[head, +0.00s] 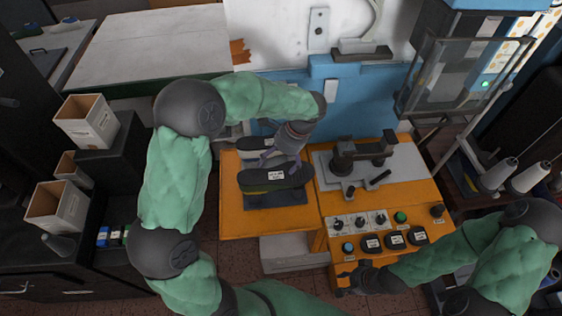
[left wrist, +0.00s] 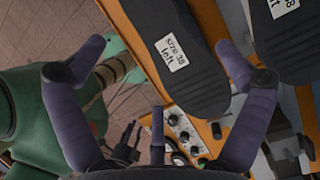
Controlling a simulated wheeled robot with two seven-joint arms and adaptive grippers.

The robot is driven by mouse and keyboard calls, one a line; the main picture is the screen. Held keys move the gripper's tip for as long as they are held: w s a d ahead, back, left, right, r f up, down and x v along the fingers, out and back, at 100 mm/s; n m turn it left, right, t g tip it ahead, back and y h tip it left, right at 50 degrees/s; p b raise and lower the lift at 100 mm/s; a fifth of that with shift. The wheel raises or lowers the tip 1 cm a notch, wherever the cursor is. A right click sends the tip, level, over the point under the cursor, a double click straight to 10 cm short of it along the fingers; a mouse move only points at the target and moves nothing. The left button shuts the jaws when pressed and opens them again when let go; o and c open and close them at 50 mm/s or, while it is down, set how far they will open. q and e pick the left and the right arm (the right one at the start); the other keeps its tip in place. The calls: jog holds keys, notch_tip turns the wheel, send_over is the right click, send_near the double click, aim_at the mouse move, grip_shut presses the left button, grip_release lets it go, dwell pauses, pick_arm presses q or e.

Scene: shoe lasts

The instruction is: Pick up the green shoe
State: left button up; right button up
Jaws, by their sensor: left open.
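The nearer shoe (head: 258,187) lies sole up on a dark pad on the orange table, with a black sole, a white label and a greenish side. A second shoe (head: 252,144) lies behind it, partly hidden by my arm. In the left wrist view, the shoe labelled "size 38 left" (left wrist: 190,85) and another black sole (left wrist: 285,45) show; colours of their sides are hidden. My left gripper (head: 282,162) is open with purple fingers just above the nearer shoe, contact unclear. Its fingers (left wrist: 157,62) spread wide in the wrist view. My right gripper (head: 350,282) is low at the table's front, its jaws unclear.
A black press-like device (head: 362,155) stands on a grey plate to the right of the shoes. A control panel (head: 375,222) with knobs and buttons is at the front right. White thread cones (head: 528,178) stand far right; open boxes (head: 87,122) stand left.

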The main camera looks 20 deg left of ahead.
aim_at(266, 179)
pick_arm(q)
jog(key=f, duration=0.1)
jog(key=s+a+f, duration=0.1)
jog(key=s+f, duration=0.1)
jog(key=shift+a+f, duration=0.3)
jog(key=shift+f, duration=0.05)
jog(key=shift+w+a+f, duration=0.1)
jog(key=shift+a+f, duration=0.05)
jog(key=shift+f, duration=0.35)
jog(key=shift+s+f+b, duration=0.3)
jog(key=shift+f, duration=0.1)
jog(key=x, duration=0.4)
jog(key=shift+f, duration=0.25)
jog(key=c, duration=1.4)
jog(key=shift+d+r, duration=0.1)
jog(key=shift+d, duration=0.15)
